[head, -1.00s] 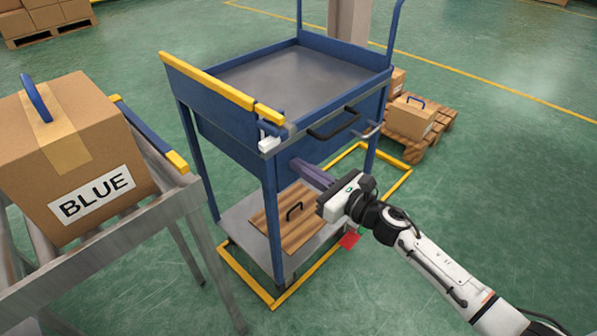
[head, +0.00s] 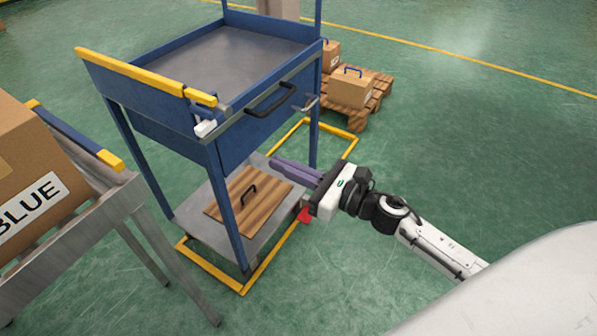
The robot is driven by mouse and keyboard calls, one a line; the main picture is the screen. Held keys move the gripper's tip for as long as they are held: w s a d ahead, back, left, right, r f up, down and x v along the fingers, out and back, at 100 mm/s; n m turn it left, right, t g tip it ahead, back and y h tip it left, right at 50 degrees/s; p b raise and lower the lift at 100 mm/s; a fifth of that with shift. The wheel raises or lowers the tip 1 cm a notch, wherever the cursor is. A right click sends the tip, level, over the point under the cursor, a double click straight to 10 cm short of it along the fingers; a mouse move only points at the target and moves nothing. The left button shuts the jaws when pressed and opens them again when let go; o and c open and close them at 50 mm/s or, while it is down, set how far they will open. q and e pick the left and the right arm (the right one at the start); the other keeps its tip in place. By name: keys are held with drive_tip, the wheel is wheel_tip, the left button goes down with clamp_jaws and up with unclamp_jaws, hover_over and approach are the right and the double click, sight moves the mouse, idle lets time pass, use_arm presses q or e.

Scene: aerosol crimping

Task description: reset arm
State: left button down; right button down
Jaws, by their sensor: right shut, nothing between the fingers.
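My right gripper (head: 290,170) is right of centre in the head view, with its arm coming in from the lower right. Its purple-grey fingers are together with nothing between them. They point left, in front of the lower opening of the blue cart (head: 170,125). From this view I cannot tell whether they touch the cart. My left gripper is not in view.
A wooden board with a black handle (head: 240,203) lies on the cart's lower shelf. A box marked BLUE (head: 30,165) sits on a roller conveyor (head: 112,205) at left. Cartons (head: 352,90) stand on a pallet behind the cart. Green floor at right is clear.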

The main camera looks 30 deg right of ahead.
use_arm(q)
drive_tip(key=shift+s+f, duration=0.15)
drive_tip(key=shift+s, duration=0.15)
use_arm(e)
drive_tip(key=shift+v, duration=1.7)
